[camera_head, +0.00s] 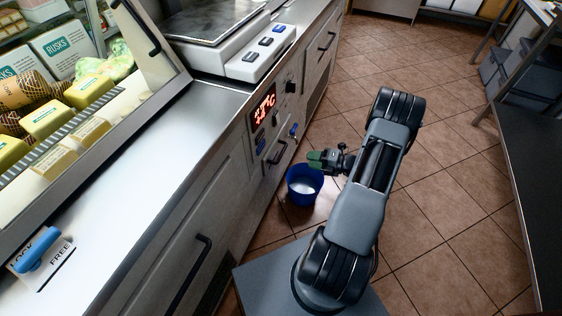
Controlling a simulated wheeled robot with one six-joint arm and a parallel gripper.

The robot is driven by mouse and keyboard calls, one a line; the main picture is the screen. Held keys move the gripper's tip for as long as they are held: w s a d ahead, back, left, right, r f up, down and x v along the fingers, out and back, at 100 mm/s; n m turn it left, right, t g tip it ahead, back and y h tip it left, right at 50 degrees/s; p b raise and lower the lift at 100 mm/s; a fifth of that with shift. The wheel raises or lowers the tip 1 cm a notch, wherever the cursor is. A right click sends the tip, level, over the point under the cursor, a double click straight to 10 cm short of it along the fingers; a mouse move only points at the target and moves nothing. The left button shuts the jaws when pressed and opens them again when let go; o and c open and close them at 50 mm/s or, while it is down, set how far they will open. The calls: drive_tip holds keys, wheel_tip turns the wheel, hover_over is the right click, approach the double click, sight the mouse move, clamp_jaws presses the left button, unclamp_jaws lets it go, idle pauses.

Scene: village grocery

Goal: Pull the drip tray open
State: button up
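A small drawer front with a dark bar handle (277,152), which looks like the drip tray (270,162), sits low in the counter front below the red temperature display. It looks flush with the counter front. My gripper (314,160), with green fingertips, is to the right of this handle, apart from it in the picture and pointing toward the counter. The fingers are small and overlap from this angle, so their opening does not show. Nothing is seen held between them.
A blue bucket (304,187) stands on the tiled floor below my gripper. Small knobs and a blue valve lever (293,131) are close to the handle. A larger door handle (190,274) is nearer. A dark table (535,190) stands right; open floor lies between.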

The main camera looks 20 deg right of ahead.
sight(281, 154)
drive_tip(key=shift+m, duration=0.4)
drive_tip(key=b+x, duration=0.1)
drive_tip(key=x, duration=0.3)
drive_tip(key=b+x, duration=0.1)
drive_tip(key=x, duration=0.4)
drive_tip(key=b+x, duration=0.1)
drive_tip(key=x, duration=0.3)
drive_tip(key=shift+w+d+f, duration=0.1)
drive_tip(key=shift+w+f, duration=0.25)
drive_tip(key=shift+c, duration=0.5)
clamp_jaws()
